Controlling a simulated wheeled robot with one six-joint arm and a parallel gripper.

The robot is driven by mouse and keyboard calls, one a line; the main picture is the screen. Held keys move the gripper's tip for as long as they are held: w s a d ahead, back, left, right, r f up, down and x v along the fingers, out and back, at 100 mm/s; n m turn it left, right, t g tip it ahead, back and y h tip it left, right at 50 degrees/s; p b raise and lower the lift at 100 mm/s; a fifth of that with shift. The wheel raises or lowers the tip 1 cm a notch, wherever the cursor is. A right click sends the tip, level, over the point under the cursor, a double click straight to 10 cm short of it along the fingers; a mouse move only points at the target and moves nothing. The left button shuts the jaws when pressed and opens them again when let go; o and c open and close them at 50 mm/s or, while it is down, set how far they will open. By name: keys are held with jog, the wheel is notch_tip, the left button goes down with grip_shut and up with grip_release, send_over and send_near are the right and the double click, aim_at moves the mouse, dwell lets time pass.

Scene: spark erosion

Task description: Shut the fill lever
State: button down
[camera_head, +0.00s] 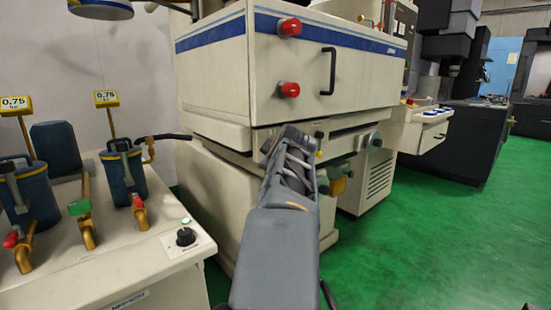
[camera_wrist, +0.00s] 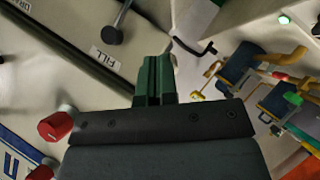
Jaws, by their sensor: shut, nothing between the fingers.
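In the wrist view the fill lever (camera_wrist: 113,33) is a dark rod with a round dark knob, next to a white FILL label (camera_wrist: 103,57) on the cream machine panel. My gripper (camera_wrist: 154,62) has green fingers, shut together and empty. In the picture it lies to the right of and below the lever, apart from it. In the head view my arm reaches up to the cream machine (camera_head: 235,70), and its links hide the gripper and the fill lever.
Red knobs (camera_wrist: 56,125) stick out of the machine front in the wrist view. A black handle (camera_head: 329,72) is on the machine's upper box. A cream bench (camera_head: 135,265) with blue pots, taps and yellow gauges stands at left. Green floor (camera_head: 460,230) is open at right.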

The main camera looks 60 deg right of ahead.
jog(key=shift+v, duration=1.05)
